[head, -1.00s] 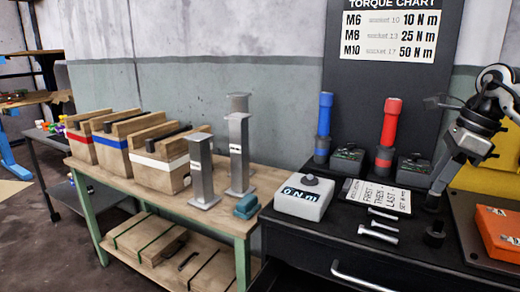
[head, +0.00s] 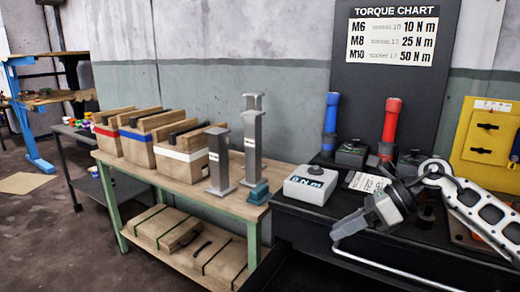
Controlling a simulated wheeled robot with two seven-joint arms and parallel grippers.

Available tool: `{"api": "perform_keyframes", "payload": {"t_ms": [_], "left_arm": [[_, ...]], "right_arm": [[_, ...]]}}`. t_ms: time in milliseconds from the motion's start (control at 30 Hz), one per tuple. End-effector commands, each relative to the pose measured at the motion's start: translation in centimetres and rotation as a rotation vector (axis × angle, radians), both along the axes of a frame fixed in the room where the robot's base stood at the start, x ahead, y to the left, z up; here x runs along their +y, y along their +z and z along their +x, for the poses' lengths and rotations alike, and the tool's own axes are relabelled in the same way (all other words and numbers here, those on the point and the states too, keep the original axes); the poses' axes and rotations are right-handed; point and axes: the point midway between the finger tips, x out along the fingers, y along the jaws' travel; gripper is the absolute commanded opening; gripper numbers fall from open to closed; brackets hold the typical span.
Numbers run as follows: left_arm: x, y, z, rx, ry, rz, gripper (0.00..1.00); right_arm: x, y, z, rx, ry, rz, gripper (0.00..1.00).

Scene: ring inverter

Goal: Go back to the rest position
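My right arm comes in from the right, its white link (head: 482,208) bent at a joint above the black cabinet. My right gripper (head: 350,226) points down and left over the cabinet's front part, near the drawer handle. Its fingers are small and foreshortened, so I cannot tell whether they are open or shut; I see nothing clearly held. My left gripper is not in view.
On the black cabinet (head: 290,212) stand a white "0 N m" box (head: 310,184), a blue tool (head: 330,125) and a red tool (head: 390,130). The arm hides part of the cabinet top. A wooden bench (head: 150,172) with several bins stands left.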

Motion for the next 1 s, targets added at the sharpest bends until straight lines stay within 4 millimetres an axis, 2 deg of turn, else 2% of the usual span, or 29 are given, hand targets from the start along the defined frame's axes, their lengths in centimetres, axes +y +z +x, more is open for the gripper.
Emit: {"api": "perform_keyframes", "payload": {"t_ms": [33,100,200,300,367,467,567,667,767,800,900,1000], "left_arm": [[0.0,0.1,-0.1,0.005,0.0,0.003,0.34],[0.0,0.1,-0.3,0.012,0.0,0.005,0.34],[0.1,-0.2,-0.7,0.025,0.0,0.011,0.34],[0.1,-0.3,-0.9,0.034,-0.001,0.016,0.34],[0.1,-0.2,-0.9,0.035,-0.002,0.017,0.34],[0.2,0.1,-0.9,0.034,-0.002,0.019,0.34],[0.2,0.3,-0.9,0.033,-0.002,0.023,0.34],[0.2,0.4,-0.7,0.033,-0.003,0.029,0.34],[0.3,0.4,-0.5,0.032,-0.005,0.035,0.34],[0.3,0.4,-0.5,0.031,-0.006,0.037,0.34],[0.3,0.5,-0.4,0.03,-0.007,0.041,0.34],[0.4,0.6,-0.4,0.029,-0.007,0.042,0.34]], "right_arm": [[3.6,-1.3,-1.4,0.065,-0.009,0.14,0.34],[7.8,-1.7,-3.1,0.169,-0.065,0.358,0.34],[11.6,-1.5,-5.0,0.362,-0.192,0.665,0.34],[13.0,-1.4,-6.3,0.598,-0.364,0.95,0.34],[12.9,-1.8,-6.8,0.757,-0.488,1.109,0.34],[11.4,-3.8,-7.6,1.037,-0.728,1.346,0.34],[9.1,-7.5,-9.2,1.332,-1.001,1.546,0.34],[6.7,-12.1,-12.2,1.625,-1.3,1.699,0.34],[4.8,-16.4,-16.3,1.874,-1.582,1.795,0.34],[4.3,-17.7,-18.0,-1.94,1.666,-1.804,0.34],[3.6,-19.9,-21.3,-1.826,1.618,-1.606,0.34],[3.3,-21.0,-23.3,-1.762,1.591,-1.5,0.34]]}}
